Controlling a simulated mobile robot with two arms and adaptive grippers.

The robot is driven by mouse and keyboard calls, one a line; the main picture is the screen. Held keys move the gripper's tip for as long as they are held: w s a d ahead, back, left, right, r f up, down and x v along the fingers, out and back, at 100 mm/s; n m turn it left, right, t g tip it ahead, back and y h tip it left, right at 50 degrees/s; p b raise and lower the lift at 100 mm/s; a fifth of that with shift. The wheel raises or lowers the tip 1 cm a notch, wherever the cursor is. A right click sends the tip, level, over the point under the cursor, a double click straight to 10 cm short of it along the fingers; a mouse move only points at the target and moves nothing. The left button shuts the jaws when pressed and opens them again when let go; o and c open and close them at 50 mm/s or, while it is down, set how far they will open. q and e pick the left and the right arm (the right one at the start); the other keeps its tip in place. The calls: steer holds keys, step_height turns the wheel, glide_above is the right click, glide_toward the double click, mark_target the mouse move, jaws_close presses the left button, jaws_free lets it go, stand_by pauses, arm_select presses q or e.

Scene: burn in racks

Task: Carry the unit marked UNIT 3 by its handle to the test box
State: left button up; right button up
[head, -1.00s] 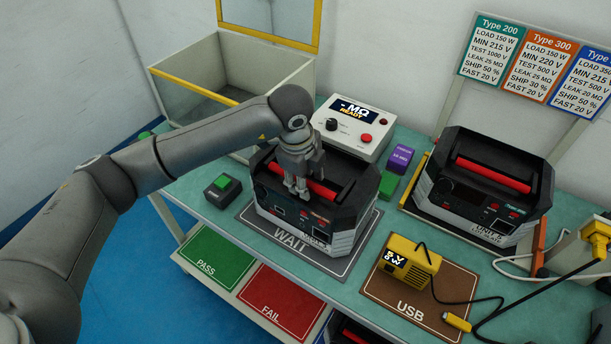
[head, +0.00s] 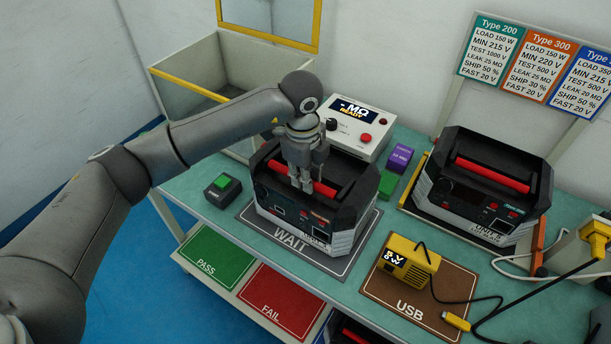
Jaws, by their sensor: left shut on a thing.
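A black and grey unit (head: 340,216) with a red handle stands on the grey WAIT mat (head: 285,244) in the middle of the bench. Its front label is too small to read surely. My left gripper (head: 301,188) comes down from above and is shut on the red handle (head: 325,190). The unit looks upright and rests on or very near the mat. The test box (head: 200,84), open-topped with a yellow front edge and a raised yellow-framed lid, stands at the back left. My arm hides part of its front. My right gripper is not in view.
A second unit (head: 482,190) stands at the right. A meter (head: 352,125) reading READY is behind the held unit. A green button box (head: 222,187), purple block (head: 399,157) and yellow USB tester (head: 406,266) with cables are nearby. PASS (head: 212,256) and FAIL (head: 281,300) mats lie below.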

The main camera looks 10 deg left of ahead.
arm_select(q)
steer(key=shift+w+d+r+g+y, duration=0.1)
steer(key=shift+w+r+g+y, duration=0.25)
steer(key=shift+g, duration=0.3)
steer(key=shift+w+d+r+g+y, duration=0.15)
steer(key=shift+r+g+y, duration=0.1)
steer(key=shift+r+g, duration=0.3)
steer(key=shift+w+d+r+g+y+b, duration=0.15)
steer(key=shift+w+g+y+b, duration=0.1)
steer(key=shift+g, duration=0.35)
steer(key=shift+w+a+r+g+y+b, duration=0.15)
steer(key=shift+g+y+b, duration=0.1)
steer(key=shift+g, duration=0.35)
steer(key=shift+w+d+r, duration=0.1)
steer(key=shift+d+r, duration=0.05)
